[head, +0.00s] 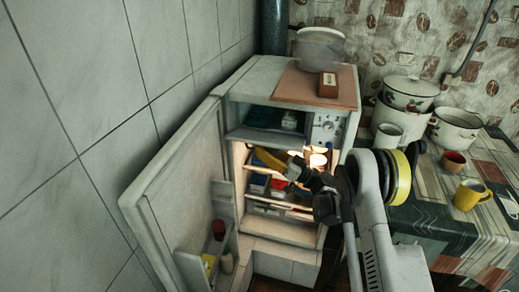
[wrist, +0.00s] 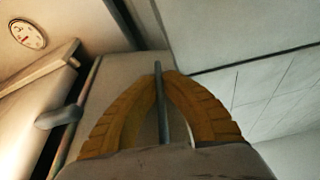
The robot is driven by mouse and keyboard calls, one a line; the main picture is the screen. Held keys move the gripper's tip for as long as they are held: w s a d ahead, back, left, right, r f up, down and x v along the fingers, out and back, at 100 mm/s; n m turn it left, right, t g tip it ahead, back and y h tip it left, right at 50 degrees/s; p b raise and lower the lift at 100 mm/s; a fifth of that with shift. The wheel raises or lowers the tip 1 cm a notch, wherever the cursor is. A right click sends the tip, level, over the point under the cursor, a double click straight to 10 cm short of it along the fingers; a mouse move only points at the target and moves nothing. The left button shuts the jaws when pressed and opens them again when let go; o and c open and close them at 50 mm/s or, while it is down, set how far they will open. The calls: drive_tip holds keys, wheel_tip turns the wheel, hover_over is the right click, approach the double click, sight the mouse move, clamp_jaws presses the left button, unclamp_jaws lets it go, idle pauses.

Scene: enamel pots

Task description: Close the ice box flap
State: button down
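The fridge (head: 165,205) stands open, its door swung out to the left. The ice box (head: 265,116) is at the top inside, and its grey flap (head: 262,138) is down, jutting forward below the opening. My gripper (head: 258,155) is inside the fridge, just under the flap, with its yellow fingers pointing left. In the wrist view the fingers of my gripper (wrist: 161,75) come together at their tips. A thin grey strip shows between them; I cannot tell whether it is part of the flap or is pinched.
A dial (wrist: 27,34) shows at upper left in the wrist view. Lit shelves with food (head: 262,186) lie below my gripper. The fridge door has shelves with items at left. A table (head: 449,240) with pots and mugs stands at right.

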sight(261, 138)
drive_tip(key=shift+r+m, duration=0.2)
drive_tip(key=shift+m, duration=0.3)
drive_tip(key=r+m+t, duration=0.1)
drive_tip(key=m, duration=0.1)
drive_tip(key=m+t+h+p, duration=0.1)
drive_tip(key=m, duration=0.1)
drive_tip(key=shift+r, duration=0.4)
drive_tip(key=r+m+h+p, duration=0.1)
drive_tip(key=m, duration=0.1)
drive_tip(key=w+r+m+t+h, duration=0.1)
drive_tip(key=r+m, duration=0.1)
drive_tip(key=w+r+m+t+h+p, duration=0.1)
drive_tip(key=m, duration=0.2)
drive_tip(key=shift+w+d+r+p, duration=0.15)
drive_tip(key=shift+d+r+p, duration=0.15)
drive_tip(key=shift+r, duration=0.1)
drive_tip(key=shift+w+d+r+m+h+p, duration=0.15)
drive_tip(key=shift+w+r+m+h+p, duration=0.25)
drive_tip(key=shift+w+r+m, duration=0.55)
drive_tip(key=shift+w+d+r, duration=0.15)
drive_tip(key=shift+w+r, duration=0.05)
drive_tip(key=shift+w, duration=0.25)
drive_tip(key=shift+w+d+r, duration=0.15)
drive_tip(key=shift+w+r, duration=0.05)
drive_tip(key=shift+w, duration=0.25)
